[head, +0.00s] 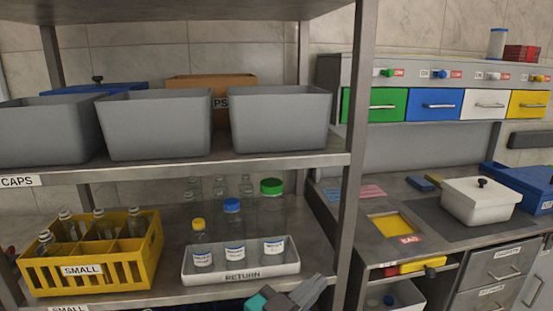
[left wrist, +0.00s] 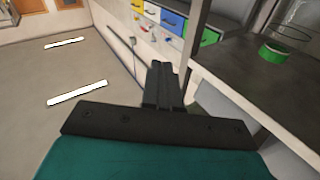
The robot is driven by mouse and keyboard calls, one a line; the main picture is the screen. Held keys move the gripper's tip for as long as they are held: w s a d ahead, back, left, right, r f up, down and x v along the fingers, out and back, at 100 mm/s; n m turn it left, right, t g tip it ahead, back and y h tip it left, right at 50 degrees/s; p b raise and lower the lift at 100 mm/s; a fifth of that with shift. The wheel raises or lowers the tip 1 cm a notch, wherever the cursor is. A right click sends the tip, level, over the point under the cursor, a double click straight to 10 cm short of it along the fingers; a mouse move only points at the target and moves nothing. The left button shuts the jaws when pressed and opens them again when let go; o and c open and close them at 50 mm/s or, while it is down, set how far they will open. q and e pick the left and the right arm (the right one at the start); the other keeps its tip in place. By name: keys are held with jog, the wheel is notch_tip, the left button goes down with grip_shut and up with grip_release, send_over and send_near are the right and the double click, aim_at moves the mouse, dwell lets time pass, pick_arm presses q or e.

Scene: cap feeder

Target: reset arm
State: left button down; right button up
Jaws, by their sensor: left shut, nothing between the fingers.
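My left gripper (head: 312,287) shows at the bottom of the head view, in front of the lower shelf and just below the right end of the white RETURN tray (head: 240,279). Its dark fingers are together and empty; they also show in the left wrist view (left wrist: 163,84), pointing away over the floor. The tray holds three clear bottles: one with a yellow cap (head: 198,224), one with a blue cap (head: 232,205) and a larger one with a green cap (head: 271,186). My right gripper is in neither view.
A yellow SMALL crate (head: 85,270) with several clear bottles stands left of the tray. Grey bins (head: 155,125) fill the shelf above. A metal post (head: 355,150) separates the shelves from the counter with coloured drawers (head: 434,104). Open floor (left wrist: 75,75) lies left in the wrist view.

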pick_arm(q)
jog(key=s+a+f+n+g+y, duration=0.1)
jog(key=s+a+f+n+y, duration=0.3)
jog(key=s+a+f, duration=0.3)
jog(key=s+a+f+n+g+y, duration=0.1)
jog(key=s+a+f+n+y, duration=0.3)
jog(key=a+f, duration=1.2)
jog(key=s+f+y, duration=0.2)
jog(key=s+y, duration=0.1)
jog(key=s, duration=0.1)
jog(key=shift+a+f+g+y, duration=0.2)
jog(key=shift+a+g+y, duration=0.1)
jog(key=shift+g, duration=0.1)
